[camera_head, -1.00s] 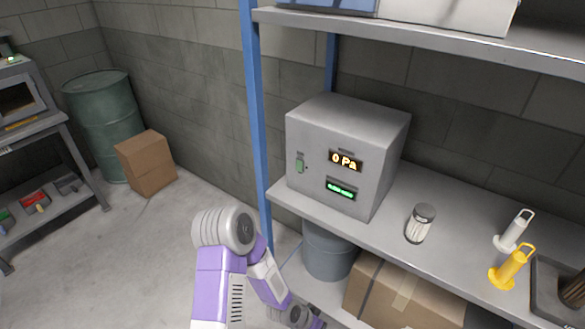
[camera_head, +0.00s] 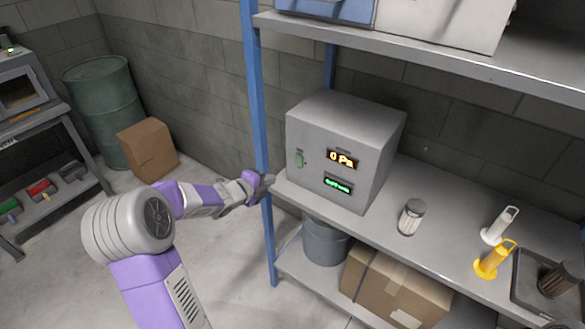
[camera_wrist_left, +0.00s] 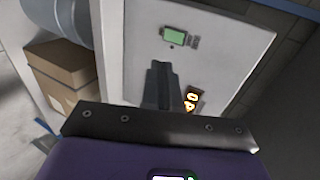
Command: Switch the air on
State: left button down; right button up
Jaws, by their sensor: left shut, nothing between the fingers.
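The grey metal box (camera_head: 300,122) stands on the shelf, with an orange display (camera_head: 342,158) reading 0 Pa. A green display (camera_head: 338,186) is below it, and a small green switch (camera_head: 299,160) is on the left of the front. My left gripper (camera_head: 268,182) is just left of the box, in front of the blue post. In the left wrist view its shut, empty fingers (camera_wrist_left: 161,84) point at the box's face, with the green switch (camera_wrist_left: 173,35) above them and the orange display (camera_wrist_left: 192,98) at lower right. Contact cannot be told. My right gripper is out of view.
The blue post (camera_head: 252,90) and the shelf edge (camera_head: 300,203) are close to my left gripper. A jar (camera_head: 411,217), a white object (camera_head: 499,227) and a yellow object (camera_head: 494,260) stand right of the box. A bucket (camera_head: 325,242) and carton (camera_head: 395,285) are below.

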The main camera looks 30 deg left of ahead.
pick_arm(q)
send_near(298, 162)
notch_tip(298, 162, down, 4)
jog(key=w, duration=0.1)
jog(key=shift+w+d+f, duration=0.1)
jog(key=shift+w, duration=1.1)
jog(key=shift+w+d, duration=0.15)
jog(key=shift+w, duration=1)
jog(key=shift+w+f+b, duration=0.1)
jog(key=shift+f+b, duration=0.25)
jog(key=shift+b, duration=0.75)
jog(key=shift+r+t, duration=0.1)
jog(key=shift+t, duration=0.2)
jog(key=shift+w+r+p, duration=0.1)
jog(key=shift+r+p, duration=0.65)
jog(key=shift+r, duration=0.35)
jog(key=shift+f, duration=0.15)
